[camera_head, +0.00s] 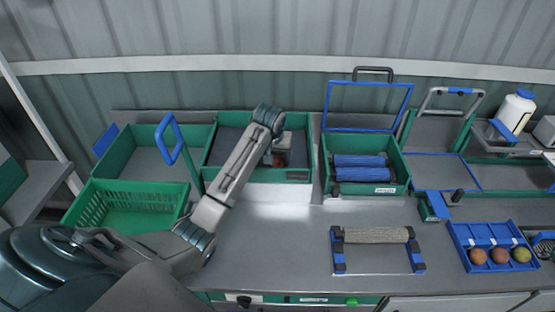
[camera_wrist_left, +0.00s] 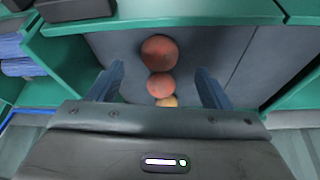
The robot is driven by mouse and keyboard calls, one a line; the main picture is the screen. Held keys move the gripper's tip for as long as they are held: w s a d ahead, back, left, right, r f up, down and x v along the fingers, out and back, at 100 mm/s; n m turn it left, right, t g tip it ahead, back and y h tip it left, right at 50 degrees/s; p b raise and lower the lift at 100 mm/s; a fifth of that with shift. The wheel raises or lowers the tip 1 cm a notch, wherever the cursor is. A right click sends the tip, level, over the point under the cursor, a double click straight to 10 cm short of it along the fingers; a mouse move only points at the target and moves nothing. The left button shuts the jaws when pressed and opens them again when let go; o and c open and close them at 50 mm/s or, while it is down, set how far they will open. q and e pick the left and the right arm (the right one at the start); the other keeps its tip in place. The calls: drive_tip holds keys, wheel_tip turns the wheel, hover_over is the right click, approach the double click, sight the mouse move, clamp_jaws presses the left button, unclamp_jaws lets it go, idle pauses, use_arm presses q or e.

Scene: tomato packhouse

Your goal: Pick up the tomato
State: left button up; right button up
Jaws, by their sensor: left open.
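My left gripper (camera_head: 279,145) reaches over the middle green bin (camera_head: 299,176), mostly hidden by my own arm in the head view. In the left wrist view its two blue fingers (camera_wrist_left: 160,78) are apart, with nothing held. Two red tomatoes, a far one (camera_wrist_left: 160,51) and a nearer one (camera_wrist_left: 161,85), lie in a row on the grey bin floor, seen between the fingers. A smaller-looking yellow-orange tomato (camera_wrist_left: 168,101) shows behind them, partly covered by the gripper body. A reddish tomato (camera_head: 279,160) peeks out under the gripper in the head view. My right gripper is not in view.
A blue tray (camera_head: 460,241) with three tomatoes stands at the right. A green bin with blue rolls (camera_head: 360,172) and a raised blue-framed lid (camera_head: 367,105) is right of the middle bin. A slotted green basket (camera_head: 130,205) is left.

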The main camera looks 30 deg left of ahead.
sight(277, 159)
use_arm(q)
drive_tip(key=shift+w+f, duration=0.15)
drive_tip(key=shift+f, duration=0.1)
drive_tip(key=p+x, duration=0.3)
drive_tip(key=x, duration=0.1)
drive_tip(key=shift+w+a+f, duration=0.1)
drive_tip(key=shift+w+f, duration=0.05)
drive_tip(key=shift+f, duration=0.35)
drive_tip(key=c, duration=0.8)
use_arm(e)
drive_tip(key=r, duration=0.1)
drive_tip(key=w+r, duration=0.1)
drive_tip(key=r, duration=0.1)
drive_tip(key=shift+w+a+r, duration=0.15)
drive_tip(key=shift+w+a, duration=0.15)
